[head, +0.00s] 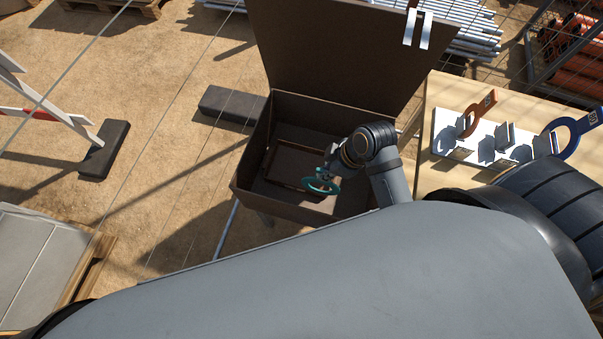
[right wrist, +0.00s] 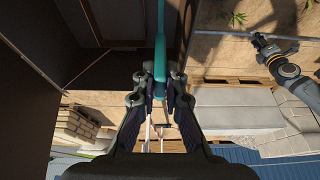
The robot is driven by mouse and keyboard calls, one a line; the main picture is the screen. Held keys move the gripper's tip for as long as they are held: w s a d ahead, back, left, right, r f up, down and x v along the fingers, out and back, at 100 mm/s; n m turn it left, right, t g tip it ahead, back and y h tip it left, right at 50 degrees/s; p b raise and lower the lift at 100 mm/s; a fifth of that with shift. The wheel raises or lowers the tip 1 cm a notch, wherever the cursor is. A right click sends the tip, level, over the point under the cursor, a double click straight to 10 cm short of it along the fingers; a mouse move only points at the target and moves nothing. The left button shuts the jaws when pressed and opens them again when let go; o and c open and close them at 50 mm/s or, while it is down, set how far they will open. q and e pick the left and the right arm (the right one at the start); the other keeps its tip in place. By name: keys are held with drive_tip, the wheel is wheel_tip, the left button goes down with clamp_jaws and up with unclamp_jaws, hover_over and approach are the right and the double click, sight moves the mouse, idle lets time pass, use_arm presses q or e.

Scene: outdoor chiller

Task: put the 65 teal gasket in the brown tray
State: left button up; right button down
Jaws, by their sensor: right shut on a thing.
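The teal gasket (head: 322,193), a ring with a tab, is held in the air over the open brown chest. Its number is not readable. My right gripper (head: 328,176) is shut on its tab; in the right wrist view the teal gasket (right wrist: 160,45) shows edge-on between the fingertips (right wrist: 160,88). The brown tray (head: 283,165) lies inside the chest, just left of and below the gasket; its right end is partly hidden by my gripper. My left gripper (right wrist: 264,44) shows small in the right wrist view, empty; its jaws are too small to judge.
The chest's front wall (head: 275,204) and raised lid (head: 335,55) surround the tray.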

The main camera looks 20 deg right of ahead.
sight(324, 183)
wheel_tip(324, 183, down, 8)
drive_tip(key=b, duration=0.5)
use_arm(q)
wheel_tip(324, 183, down, 6)
drive_tip(key=shift+f, duration=0.2)
use_arm(e)
drive_tip(key=w+f, duration=1.2)
drive_tip(key=w, duration=0.2)
drive_tip(key=shift+d+f, duration=0.15)
drive_tip(key=shift+f, duration=0.2)
use_arm(q)
drive_tip(key=shift+s, duration=0.1)
use_arm(e)
drive_tip(key=c, duration=1.8)
unclamp_jaws()
drive_tip(key=shift+f, duration=0.1)
drive_tip(key=shift+c, duration=0.2)
drive_tip(key=o, duration=0.4)
